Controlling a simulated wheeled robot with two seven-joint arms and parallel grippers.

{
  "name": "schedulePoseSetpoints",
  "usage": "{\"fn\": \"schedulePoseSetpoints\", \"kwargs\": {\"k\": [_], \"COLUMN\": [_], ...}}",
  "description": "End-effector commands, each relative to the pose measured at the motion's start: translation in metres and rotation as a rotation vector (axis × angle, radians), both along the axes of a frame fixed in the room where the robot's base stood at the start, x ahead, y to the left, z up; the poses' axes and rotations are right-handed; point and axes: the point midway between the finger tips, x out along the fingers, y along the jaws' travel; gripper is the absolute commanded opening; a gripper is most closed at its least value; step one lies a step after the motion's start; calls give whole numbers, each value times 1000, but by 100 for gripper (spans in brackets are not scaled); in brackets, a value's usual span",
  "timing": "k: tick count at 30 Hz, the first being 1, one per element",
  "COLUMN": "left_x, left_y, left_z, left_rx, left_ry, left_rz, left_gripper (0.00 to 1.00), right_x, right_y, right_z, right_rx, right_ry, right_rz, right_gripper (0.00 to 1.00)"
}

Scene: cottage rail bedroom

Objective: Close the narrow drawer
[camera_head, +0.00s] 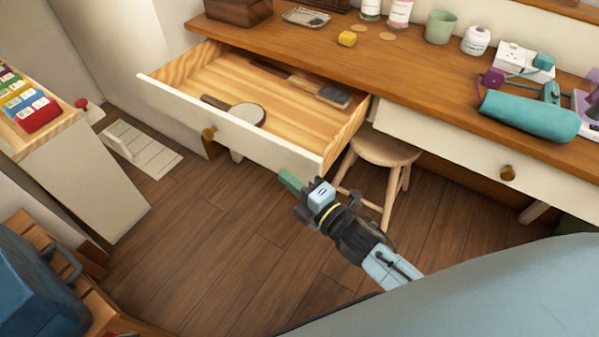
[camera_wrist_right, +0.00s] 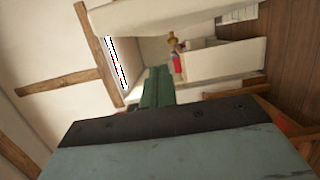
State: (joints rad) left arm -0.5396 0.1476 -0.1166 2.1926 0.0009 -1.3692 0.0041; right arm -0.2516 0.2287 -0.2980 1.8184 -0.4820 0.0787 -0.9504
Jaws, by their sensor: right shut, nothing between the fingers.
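The narrow drawer (camera_head: 240,138) stands pulled out of the wooden desk at the left in the head view. Its cream front has a brass knob (camera_head: 209,133). Inside lie a round hand mirror (camera_head: 246,114) and a dark brush (camera_head: 333,95). My right gripper (camera_head: 291,182) is shut and empty, in front of and below the right end of the drawer front. Whether its green fingers touch the front is unclear. The fingers (camera_wrist_right: 157,87) also show in the right wrist view, below a pale panel (camera_wrist_right: 160,12). My left gripper is not in view.
A wooden stool (camera_head: 383,150) stands under the desk, right of the drawer. A second drawer (camera_head: 450,142) at the right is closed. The desktop (camera_head: 410,70) holds several small items and a teal case (camera_head: 530,115). A blue case (camera_head: 35,285) lies lower left. Floor (camera_head: 200,240) before the drawer is clear.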

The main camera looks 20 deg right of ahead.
Motion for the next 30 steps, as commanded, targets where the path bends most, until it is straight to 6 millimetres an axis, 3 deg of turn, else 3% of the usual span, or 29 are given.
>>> {"fn": "schedulePoseSetpoints", "kwargs": {"k": [1, 6, 23, 30], "left_x": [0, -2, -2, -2], "left_y": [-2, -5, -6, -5], "left_z": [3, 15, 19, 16], "left_rx": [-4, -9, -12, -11], "left_ry": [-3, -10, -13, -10], "left_rz": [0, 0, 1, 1], "left_gripper": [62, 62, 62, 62], "right_x": [5, 15, 19, 38], "right_y": [-11, -24, -31, -56], "right_z": [-2, -1, 0, 1], "right_rx": [-9, -6, -4, -9], "right_ry": [-2, 0, 2, 0], "right_rz": [-2, -2, -3, -4], "right_gripper": [0, 0, 0, 0]}}
